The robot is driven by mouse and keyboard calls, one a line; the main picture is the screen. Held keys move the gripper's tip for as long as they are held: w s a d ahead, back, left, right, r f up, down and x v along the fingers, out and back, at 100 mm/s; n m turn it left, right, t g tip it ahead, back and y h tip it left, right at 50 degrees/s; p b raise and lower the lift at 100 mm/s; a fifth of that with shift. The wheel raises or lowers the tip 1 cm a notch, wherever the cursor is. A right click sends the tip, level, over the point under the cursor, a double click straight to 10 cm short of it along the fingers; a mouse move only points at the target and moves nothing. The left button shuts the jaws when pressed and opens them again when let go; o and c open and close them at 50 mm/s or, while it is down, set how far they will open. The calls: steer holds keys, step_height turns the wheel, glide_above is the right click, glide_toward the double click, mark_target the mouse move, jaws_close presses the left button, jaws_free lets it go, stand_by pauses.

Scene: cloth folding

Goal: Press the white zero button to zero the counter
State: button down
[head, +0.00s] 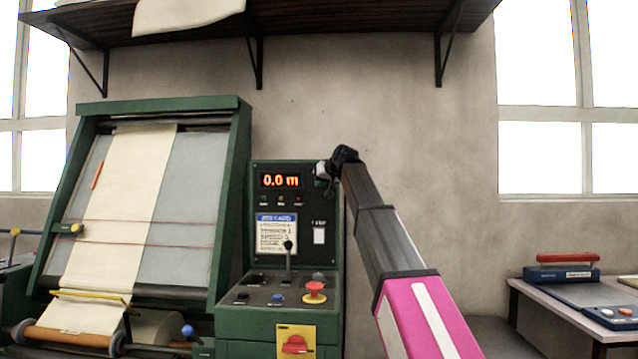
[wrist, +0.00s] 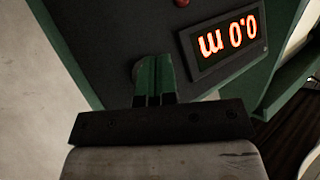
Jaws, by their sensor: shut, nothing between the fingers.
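The counter display (head: 280,181) on the dark control panel reads 0.0 m in lit orange digits. It also shows, turned over, in the wrist view (wrist: 224,38). My gripper (wrist: 154,66) is shut and empty, its green fingertips at the panel face beside the display. In the head view my gripper (head: 323,178) is at the panel's upper right edge, to the right of the display. I cannot tell whether the tips touch the panel.
A green-framed machine with cream cloth (head: 120,200) stands at left. A table with a red-handled device (head: 565,265) stands at right.

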steer(key=shift+s, duration=0.2)
steer(key=shift+s+a, duration=0.1)
steer(key=shift+s, duration=2.3)
